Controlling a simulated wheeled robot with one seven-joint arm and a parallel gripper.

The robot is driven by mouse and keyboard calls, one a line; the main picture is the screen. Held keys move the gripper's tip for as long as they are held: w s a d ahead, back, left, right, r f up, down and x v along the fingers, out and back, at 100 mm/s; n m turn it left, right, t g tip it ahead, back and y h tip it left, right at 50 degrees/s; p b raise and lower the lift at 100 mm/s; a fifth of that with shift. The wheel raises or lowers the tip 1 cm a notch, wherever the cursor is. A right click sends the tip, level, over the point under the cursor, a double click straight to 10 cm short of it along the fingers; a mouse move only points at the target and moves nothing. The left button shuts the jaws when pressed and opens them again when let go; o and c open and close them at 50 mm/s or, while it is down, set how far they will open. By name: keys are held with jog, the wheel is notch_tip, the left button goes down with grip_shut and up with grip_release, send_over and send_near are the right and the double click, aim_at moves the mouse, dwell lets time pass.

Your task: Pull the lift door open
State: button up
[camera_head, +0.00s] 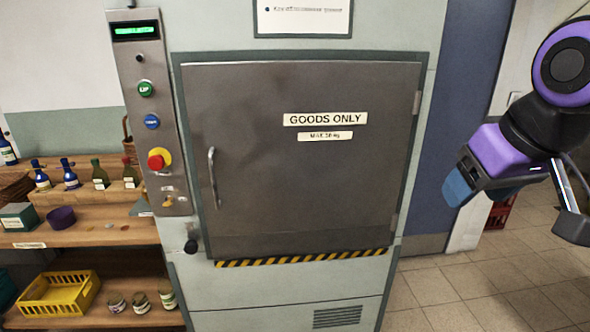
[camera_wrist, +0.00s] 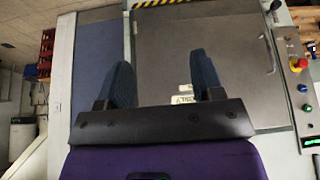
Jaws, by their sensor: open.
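The lift door (camera_head: 300,190) is a grey metal panel marked "GOODS ONLY", set in a pale green cabinet. It looks shut in its frame. Its vertical bar handle (camera_head: 213,178) is on the left side of the door, and hinges show along the right edge. In the wrist view the door (camera_wrist: 235,60) appears upside down, with the handle (camera_wrist: 269,52) at the right. My gripper (camera_head: 455,188) is to the right of the door in the head view, well away from the handle. In the wrist view my gripper (camera_wrist: 163,78) has its two blue fingers apart with nothing between them.
A control panel (camera_head: 150,110) with green, blue and red buttons stands left of the door. A black knob (camera_head: 191,246) sits below it. Shelves (camera_head: 90,238) with bottles, jars and a yellow basket (camera_head: 58,295) are at the left.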

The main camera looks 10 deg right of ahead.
jog(key=shift+w+a, duration=0.1)
jog(key=shift+w, duration=0.15)
jog(key=c, duration=0.3)
jog(key=w+a, duration=0.1)
jog(key=w, duration=0.2)
jog(key=w+a+n+t, duration=0.1)
jog(key=w+a, duration=0.1)
jog(key=w, duration=0.1)
jog(key=w+a+n+t, duration=0.1)
jog(key=w, duration=0.3)
jog(key=shift+a+f+y, duration=0.25)
jog(key=shift+f+y, duration=0.05)
jog(key=shift+f, duration=0.1)
jog(key=shift+c, duration=0.3)
jog(key=n+t+y, duration=0.4)
jog(key=t+y, duration=0.4)
jog(key=t, duration=0.1)
send_near(213, 172)
jog(key=x, duration=1)
jog(key=shift+w+a, duration=0.1)
jog(key=shift+w, duration=0.2)
grip_shut()
